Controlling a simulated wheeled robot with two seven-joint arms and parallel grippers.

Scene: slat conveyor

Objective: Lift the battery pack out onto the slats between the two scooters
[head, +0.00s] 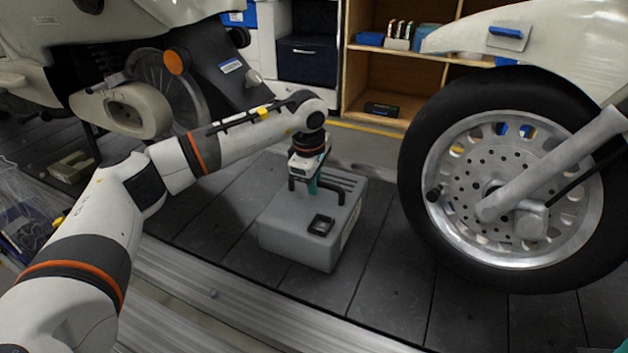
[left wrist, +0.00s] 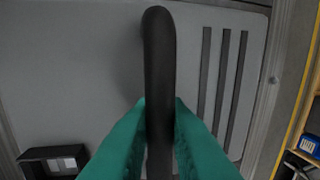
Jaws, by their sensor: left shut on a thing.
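The battery pack (head: 300,240) is a grey box with a black handle on top, a dark socket and several dark grooves. In the head view it is at the dark slats (head: 378,275) between the two scooters; I cannot tell whether it touches them. My left gripper (head: 304,184) is above it, shut on its handle. In the left wrist view the green fingers clasp the black handle (left wrist: 159,60) from both sides. One scooter (head: 165,90) is at the upper left. The other scooter's front wheel (head: 510,180) is at the right.
A wooden shelf (head: 372,75) with small items stands at the back, behind a yellow floor line. A metal rail (head: 250,310) runs along the conveyor's near edge. A beige part (head: 70,167) lies on the slats at the left. Bare slats lie around the pack.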

